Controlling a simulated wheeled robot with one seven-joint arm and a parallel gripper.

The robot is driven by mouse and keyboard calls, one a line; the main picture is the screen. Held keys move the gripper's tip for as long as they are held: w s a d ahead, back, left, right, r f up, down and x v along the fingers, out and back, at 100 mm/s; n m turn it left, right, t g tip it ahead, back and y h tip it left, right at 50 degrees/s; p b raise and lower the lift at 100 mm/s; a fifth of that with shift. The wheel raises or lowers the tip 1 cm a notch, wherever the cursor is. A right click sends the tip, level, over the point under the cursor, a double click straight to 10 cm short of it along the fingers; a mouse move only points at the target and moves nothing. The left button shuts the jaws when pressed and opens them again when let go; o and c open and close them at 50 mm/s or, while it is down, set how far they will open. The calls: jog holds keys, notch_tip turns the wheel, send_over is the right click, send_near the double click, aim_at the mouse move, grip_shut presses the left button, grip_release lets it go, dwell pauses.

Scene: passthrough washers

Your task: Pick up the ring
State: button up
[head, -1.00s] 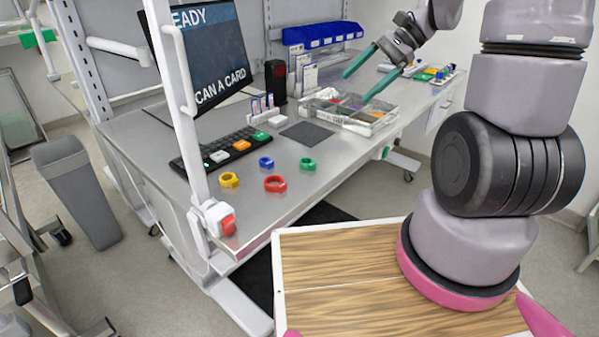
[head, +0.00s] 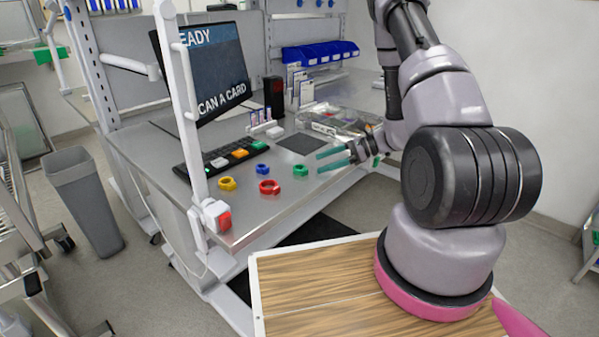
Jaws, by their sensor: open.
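Several coloured rings lie flat on the metal bench (head: 200,208) near its front edge. A red ring (head: 269,187) is closest to the edge, a yellow ring (head: 227,184) is to its left, a blue ring (head: 261,171) is behind it, and a green ring (head: 300,171) is to its right. The task does not say which ring. My gripper (head: 326,160) is open and empty, its teal fingers pointing left over the bench's right part. Its fingertips are just right of the green ring and apart from it.
A keypad (head: 228,156) with coloured buttons lies behind the rings. A white post with a red-button box (head: 213,217) stands at the front left. A dark pad (head: 298,143) and a clear tray (head: 340,120) lie farther back. A monitor (head: 211,70) stands at the back left.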

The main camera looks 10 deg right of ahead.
aim_at(296, 169)
jog(key=x, duration=0.7)
jog(key=shift+w+r, duration=0.2)
jog(key=shift+r, duration=0.1)
jog(key=c, duration=1.3)
